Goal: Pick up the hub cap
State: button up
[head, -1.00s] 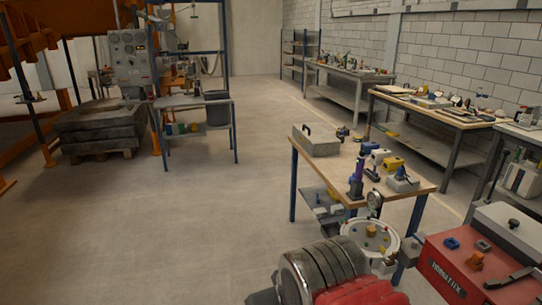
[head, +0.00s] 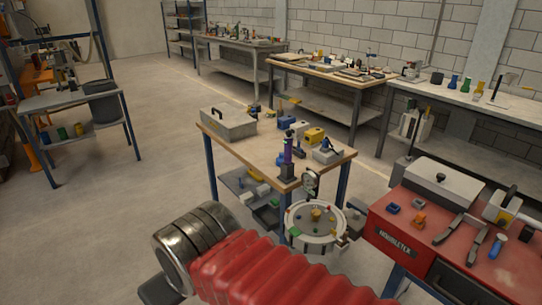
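I cannot pick out a hub cap for certain in the head view. My arm, with a red ribbed sleeve and dark metal rings, fills the bottom middle of the view. My gripper's fingers do not show, so its state is hidden.
The table holds a grey case (head: 228,125), a purple-and-black tool (head: 287,158) and yellow blocks. A red workbench (head: 385,226) with hand tools stands at the right. Benches line the brick wall. A shelf table (head: 70,98) stands at left; the floor between is clear.

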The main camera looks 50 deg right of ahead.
aim_at(280, 158)
jog(key=z, duration=0.05)
jog(key=i, duration=1.45)
jog(key=z, duration=0.45)
jog(key=i, duration=0.7)
jog(key=z, duration=0.6)
jog(key=i, duration=0.6)
jog(key=z, duration=1.1)
jog(key=i, duration=0.95)
jog(key=z, duration=0.6)
